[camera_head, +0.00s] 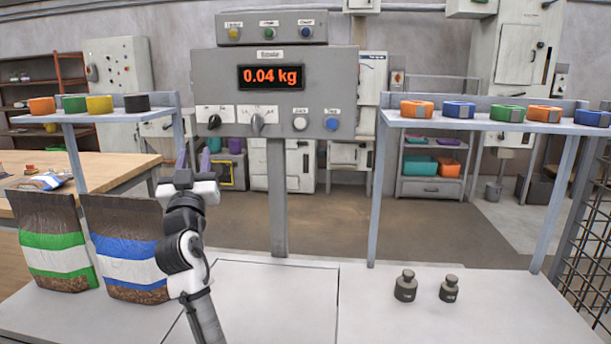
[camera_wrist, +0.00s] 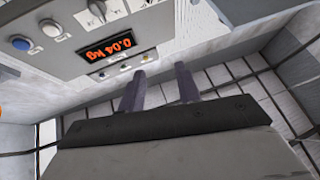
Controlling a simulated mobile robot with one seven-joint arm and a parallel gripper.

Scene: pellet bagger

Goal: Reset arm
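My arm rises at the left of centre in the head view, with my gripper (camera_head: 192,165) raised above the bench, left of the display post. In the wrist view my gripper (camera_wrist: 160,86) has its two dark fingers apart with nothing between them. The control panel (camera_head: 350,85) stands behind and to the right of it, its display (camera_head: 271,77) reading 0.04 kg. The panel also shows tilted and upside down in the wrist view (camera_wrist: 60,62). My gripper touches nothing that I can see.
A green-striped bag (camera_head: 50,240) and a blue-striped bag (camera_head: 128,248) stand left of my arm. Two weights (camera_head: 405,286) (camera_head: 450,289) stand at the right of the bench. Shelves with coloured rolls flank the panel (camera_head: 88,115) (camera_head: 480,122). The bench centre is clear.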

